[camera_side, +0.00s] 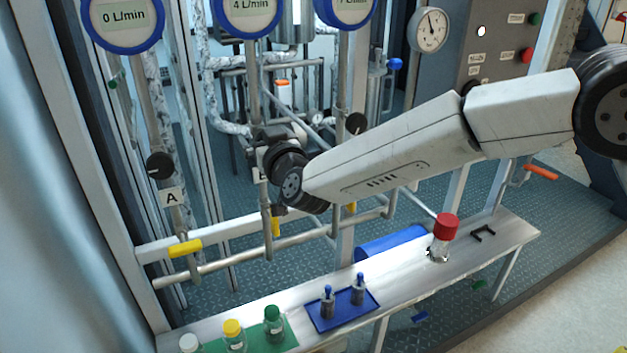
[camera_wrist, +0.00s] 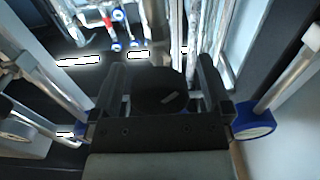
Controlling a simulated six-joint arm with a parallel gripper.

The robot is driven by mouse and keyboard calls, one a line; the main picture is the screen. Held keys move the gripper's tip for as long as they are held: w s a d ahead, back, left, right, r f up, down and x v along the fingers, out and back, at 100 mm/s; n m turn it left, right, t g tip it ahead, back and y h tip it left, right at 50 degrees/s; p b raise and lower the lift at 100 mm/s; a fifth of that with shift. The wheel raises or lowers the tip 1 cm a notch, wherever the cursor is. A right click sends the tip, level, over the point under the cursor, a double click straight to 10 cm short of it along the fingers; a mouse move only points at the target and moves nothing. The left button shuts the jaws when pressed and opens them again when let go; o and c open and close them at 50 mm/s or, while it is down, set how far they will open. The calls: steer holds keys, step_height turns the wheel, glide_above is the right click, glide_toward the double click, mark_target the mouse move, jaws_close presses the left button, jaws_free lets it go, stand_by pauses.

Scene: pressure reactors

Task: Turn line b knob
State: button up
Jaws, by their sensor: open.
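The line B knob is a dark round knob (camera_wrist: 155,97) with a pale mark, in the middle of the wrist view. My gripper (camera_wrist: 161,80) is open, with one finger on each side of the knob. I cannot tell whether either finger touches it. In the side view my gripper (camera_side: 262,137) is at the middle vertical pipe, above the mostly covered B label (camera_side: 262,174). There the gripper and wrist hide the knob. The line B flow meter (camera_side: 249,8) above reads 4 L/min.
The line A knob (camera_side: 160,165) is to the left and another black knob (camera_side: 357,122) to the right. Yellow valve handles (camera_side: 185,248) sit lower on the pipes. A bench (camera_side: 404,276) in front holds several bottles, including a red-capped one (camera_side: 442,238).

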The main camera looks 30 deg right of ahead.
steer(key=shift+w, duration=0.15)
steer(key=c, duration=1.3)
steer(key=shift+m, duration=2.3)
steer(key=o, duration=1.3)
